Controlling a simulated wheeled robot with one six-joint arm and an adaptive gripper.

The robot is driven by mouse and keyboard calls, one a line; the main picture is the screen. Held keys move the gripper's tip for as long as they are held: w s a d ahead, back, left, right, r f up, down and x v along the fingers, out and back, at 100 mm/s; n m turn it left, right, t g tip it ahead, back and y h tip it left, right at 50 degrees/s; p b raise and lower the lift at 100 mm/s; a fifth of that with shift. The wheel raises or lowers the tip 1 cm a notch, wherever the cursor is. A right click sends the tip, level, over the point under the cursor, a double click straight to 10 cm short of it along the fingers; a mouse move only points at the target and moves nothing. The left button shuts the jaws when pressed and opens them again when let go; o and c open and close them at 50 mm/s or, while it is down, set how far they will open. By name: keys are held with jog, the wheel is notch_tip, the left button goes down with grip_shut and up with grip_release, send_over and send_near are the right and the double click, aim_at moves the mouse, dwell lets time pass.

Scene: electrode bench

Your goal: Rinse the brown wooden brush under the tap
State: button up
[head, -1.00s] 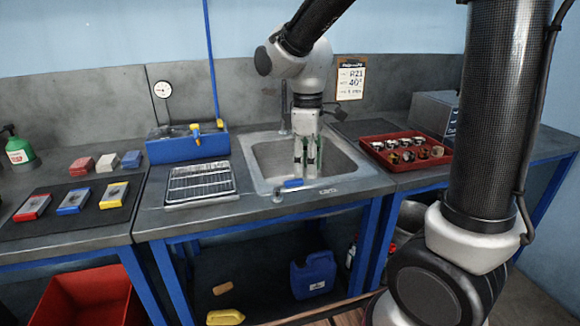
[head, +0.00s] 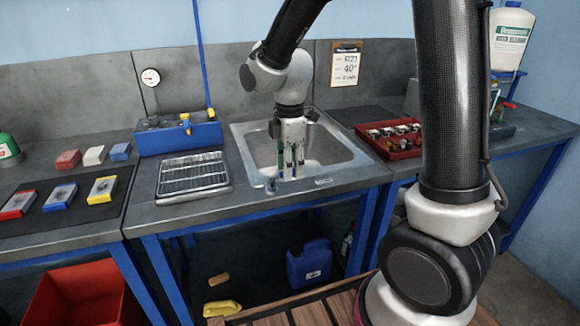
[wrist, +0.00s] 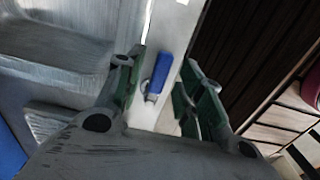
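My gripper (head: 291,176) is open and points down over the front part of the steel sink (head: 240,150). In the wrist view its two green-padded fingers (wrist: 158,92) are apart, with a blue lever handle (wrist: 160,72) seen between them; I cannot tell whether they touch it. The lever's pivot (head: 271,188) shows at the sink's front rim in the head view. I cannot pick out the brown wooden brush for sure. A small tan block (head: 218,279) lies on the low shelf. The tap spout is hidden behind my arm.
A wire drying rack (head: 193,176) and a blue box (head: 178,138) stand left of the sink. A red tray (head: 400,153) of small metal pots stands to its right. A blue canister (head: 309,264) is below, and a red bin (head: 85,295) is at lower left.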

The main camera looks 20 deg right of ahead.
jog(key=shift+f, duration=0.3)
jog(key=shift+c, duration=0.3)
grip_shut()
jog(key=shift+s+a+m, duration=0.1)
jog(key=shift+s+m, duration=0.3)
jog(key=shift+m, duration=0.45)
jog(key=shift+s+m, duration=0.4)
jog(key=shift+m, duration=0.45)
jog(key=shift+o, duration=0.3)
grip_release()
